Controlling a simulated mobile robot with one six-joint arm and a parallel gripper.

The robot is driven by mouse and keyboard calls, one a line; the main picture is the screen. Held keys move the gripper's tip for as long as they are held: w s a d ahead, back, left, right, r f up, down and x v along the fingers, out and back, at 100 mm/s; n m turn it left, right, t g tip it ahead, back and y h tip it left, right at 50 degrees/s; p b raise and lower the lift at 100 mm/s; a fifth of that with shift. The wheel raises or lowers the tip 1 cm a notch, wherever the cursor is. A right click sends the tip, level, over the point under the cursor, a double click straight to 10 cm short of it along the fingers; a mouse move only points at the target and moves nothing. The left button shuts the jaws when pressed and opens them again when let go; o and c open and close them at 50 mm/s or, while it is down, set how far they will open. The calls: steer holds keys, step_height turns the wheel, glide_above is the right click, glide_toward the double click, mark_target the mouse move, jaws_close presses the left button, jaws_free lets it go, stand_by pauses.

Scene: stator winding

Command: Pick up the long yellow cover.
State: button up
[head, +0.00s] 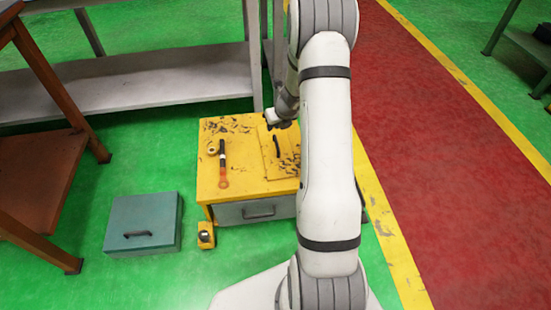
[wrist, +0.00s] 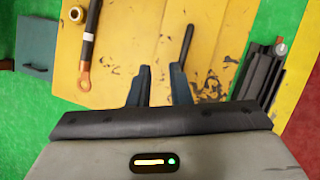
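The long yellow cover (head: 269,160) is a flat, scuffed yellow panel with a black bar handle (head: 276,146). It lies on the right part of the top of a yellow cabinet (head: 235,189). In the wrist view, the cover (wrist: 208,62) and its handle (wrist: 187,42) are ahead of my fingers. My gripper (wrist: 160,70) is open, with a clear gap between its two dark fingers and nothing held. The handle is in line with the right finger and beyond its tip. In the head view, my gripper (head: 281,124) is above the cover's far end. My arm hides part of the cabinet's right side.
A black cable with a copper lug (head: 223,165) and a brass ring (head: 212,150) lie left of the cover. A teal box (head: 142,222) and a small yellow-black object (head: 206,236) are on the green floor. A grey shelf (head: 150,80) stands behind. A dark metal part (wrist: 258,75) is beyond the cover's right side.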

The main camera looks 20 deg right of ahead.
mark_target(276, 143)
steer(key=d+f+m, duration=0.1)
steer(key=f, duration=0.2)
steer(key=d+f+m+b, duration=0.1)
steer(key=f, duration=0.2)
steer(key=w+d+f+m+b, duration=0.1)
steer(key=f+m, duration=0.1)
steer(key=f, duration=0.1)
steer(key=shift+f+h, duration=0.3)
steer(key=shift+f, duration=0.05)
steer(key=b+x, duration=0.3)
steer(key=x, duration=0.2)
steer(key=shift+w+f, duration=0.2)
steer(key=shift+w, duration=0.15)
steer(key=shift+r, duration=0.1)
steer(key=shift+c, duration=0.5)
jaws_close()
